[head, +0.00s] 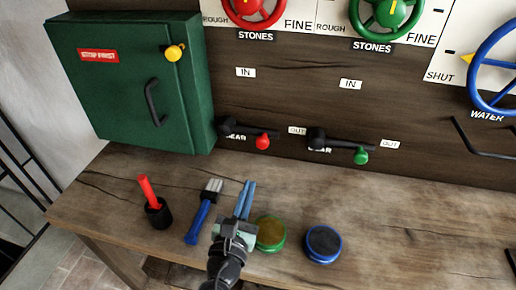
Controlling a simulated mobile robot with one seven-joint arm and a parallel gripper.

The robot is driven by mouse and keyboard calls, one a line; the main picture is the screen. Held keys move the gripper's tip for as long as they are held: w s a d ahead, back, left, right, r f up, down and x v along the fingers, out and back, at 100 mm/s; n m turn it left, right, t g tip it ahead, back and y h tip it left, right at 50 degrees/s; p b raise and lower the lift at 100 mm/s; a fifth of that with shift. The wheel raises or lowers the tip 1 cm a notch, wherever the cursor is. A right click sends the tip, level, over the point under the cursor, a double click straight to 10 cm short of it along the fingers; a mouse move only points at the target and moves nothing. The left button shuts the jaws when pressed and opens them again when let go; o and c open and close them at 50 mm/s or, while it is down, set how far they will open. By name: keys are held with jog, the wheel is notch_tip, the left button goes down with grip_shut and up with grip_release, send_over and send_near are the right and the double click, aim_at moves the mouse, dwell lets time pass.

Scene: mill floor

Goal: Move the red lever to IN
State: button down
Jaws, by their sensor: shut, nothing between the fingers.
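The red lever is a black arm with a red knob (263,142) on the wooden back panel. It points right and slightly down, its knob just below an OUT label (297,130). Its IN label (246,72) is higher up, above the lever. The lever's black pivot is at its left end and partly covers a GEAR label. My gripper (246,193) is over the bench, below and left of the red knob and apart from it. Its blue fingers are together and hold nothing.
A similar lever with a green knob (361,156) is to the right. A green cabinet (130,85) stands at left. On the bench (420,230) are a black cup (159,214), a blue-handled brush (198,220), a green tin (271,234) and a blue tin (323,243).

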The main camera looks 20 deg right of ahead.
jog(key=shift+f, duration=0.1)
jog(key=b+x, duration=0.1)
jog(key=x, duration=0.9)
dwell(0.6)
jog(key=shift+d+r+n+p, duration=0.1)
jog(key=shift+r+n+p, duration=0.3)
jog(key=shift+r+p, duration=0.1)
